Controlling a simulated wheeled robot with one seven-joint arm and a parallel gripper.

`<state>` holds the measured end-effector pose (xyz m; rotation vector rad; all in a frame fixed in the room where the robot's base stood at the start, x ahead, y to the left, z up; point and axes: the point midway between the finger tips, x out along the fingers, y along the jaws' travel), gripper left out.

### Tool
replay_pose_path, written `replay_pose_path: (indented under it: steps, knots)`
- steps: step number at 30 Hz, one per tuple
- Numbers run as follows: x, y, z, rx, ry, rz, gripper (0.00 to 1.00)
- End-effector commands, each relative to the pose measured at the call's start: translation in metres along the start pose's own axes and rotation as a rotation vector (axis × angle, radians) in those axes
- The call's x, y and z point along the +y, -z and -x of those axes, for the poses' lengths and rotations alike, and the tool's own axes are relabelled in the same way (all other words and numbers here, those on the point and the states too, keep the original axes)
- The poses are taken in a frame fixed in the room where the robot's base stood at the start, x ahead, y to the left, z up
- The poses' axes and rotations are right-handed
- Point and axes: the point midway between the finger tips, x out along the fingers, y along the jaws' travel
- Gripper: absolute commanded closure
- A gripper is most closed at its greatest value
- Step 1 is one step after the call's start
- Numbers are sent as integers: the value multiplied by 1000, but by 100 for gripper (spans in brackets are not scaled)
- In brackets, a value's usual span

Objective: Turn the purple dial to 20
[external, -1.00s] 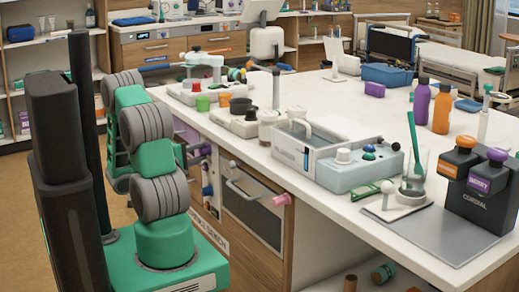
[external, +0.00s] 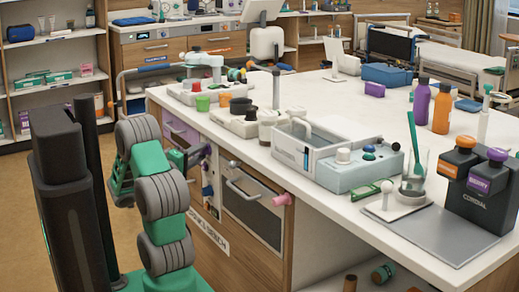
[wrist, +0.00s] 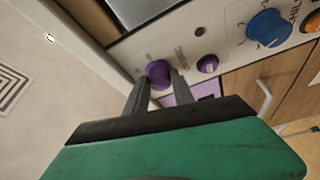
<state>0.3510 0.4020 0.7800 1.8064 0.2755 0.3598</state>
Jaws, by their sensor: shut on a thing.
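The purple dial (wrist: 158,71) is a round knob on the pale front panel of the counter, seen in the wrist view. My gripper (wrist: 160,80) is shut on it, with one grey finger on each side. The fingers cover part of the dial and of the marks around it, so its reading cannot be made out. In the external view my gripper (external: 201,152) is at the counter front, below the worktop edge; the dial cannot be told apart there.
A larger blue dial (wrist: 269,28) and an orange one (wrist: 312,22) are farther right. A pink knob (external: 281,199) sticks out of the counter front. Open floor (external: 45,185) lies left of the counter.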

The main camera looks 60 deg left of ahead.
Motion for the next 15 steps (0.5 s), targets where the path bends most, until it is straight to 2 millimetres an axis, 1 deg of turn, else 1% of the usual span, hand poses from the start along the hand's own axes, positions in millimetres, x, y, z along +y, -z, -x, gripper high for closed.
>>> replay_pose_path:
  steps: [5, 6, 13, 14, 15]
  knots:
    - [-1, 0, 0, -1, 2, 1, 100]
    - [-1, 0, 0, -1, 2, 1, 69]
    - [0, 0, 0, -1, 1, 1, 51]
    - [0, 0, 0, -1, 1, 1, 48]
    - [0, 0, 0, -1, 1, 1, 48]
